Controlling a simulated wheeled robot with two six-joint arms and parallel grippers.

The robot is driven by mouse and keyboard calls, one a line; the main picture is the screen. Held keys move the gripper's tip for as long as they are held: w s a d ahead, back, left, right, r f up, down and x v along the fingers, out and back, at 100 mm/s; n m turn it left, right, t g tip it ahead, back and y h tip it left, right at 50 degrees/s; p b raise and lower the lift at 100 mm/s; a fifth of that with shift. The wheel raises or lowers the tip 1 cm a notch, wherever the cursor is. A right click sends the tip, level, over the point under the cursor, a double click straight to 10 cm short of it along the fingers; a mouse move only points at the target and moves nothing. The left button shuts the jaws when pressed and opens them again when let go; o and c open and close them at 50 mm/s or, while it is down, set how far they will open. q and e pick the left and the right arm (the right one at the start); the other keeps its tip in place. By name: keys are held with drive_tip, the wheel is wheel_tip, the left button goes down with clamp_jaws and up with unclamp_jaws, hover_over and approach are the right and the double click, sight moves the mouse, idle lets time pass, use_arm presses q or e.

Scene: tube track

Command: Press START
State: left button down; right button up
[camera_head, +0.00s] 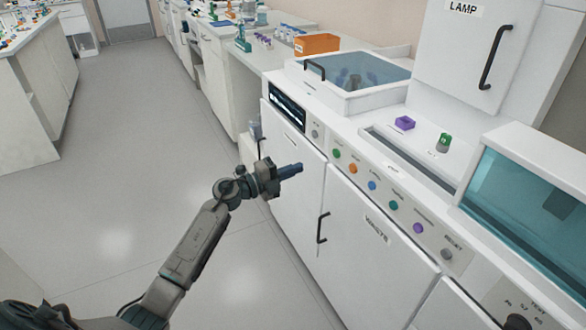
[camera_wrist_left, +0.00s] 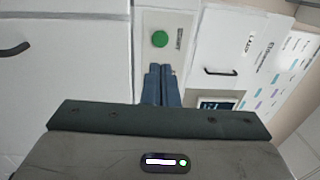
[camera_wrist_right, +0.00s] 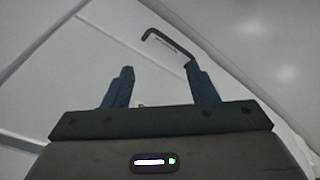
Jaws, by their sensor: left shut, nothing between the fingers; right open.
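A round green button (camera_head: 337,153) sits in the row on the sloped front panel of the white machine. It also shows large in the left wrist view (camera_wrist_left: 160,39), on a grey plate with a small label that I cannot read surely. My left gripper (camera_head: 300,167) is shut and empty, in front of the machine's cabinet doors and below the button row. In the left wrist view its fingertips (camera_wrist_left: 160,67) point towards the green button, with a gap between. My right gripper (camera_wrist_right: 158,68) is open and empty, and out of the head view.
Orange (camera_head: 352,168), blue (camera_head: 372,185), teal (camera_head: 393,205) and purple (camera_head: 418,227) buttons continue the row. A black door handle (camera_head: 322,227) sticks out below. A dark screen (camera_head: 287,106) is at the panel's left end. Another black handle (camera_wrist_right: 165,38) lies beyond my right fingers.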

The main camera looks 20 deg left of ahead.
sight(335, 154)
use_arm(q)
drive_tip(key=x, duration=1)
drive_tip(key=shift+w, duration=0.1)
drive_tip(key=shift+w+d, duration=0.15)
use_arm(e)
drive_tip(key=x, duration=0.2)
drive_tip(key=shift+s+f, duration=0.25)
drive_tip(key=shift+f, duration=0.2)
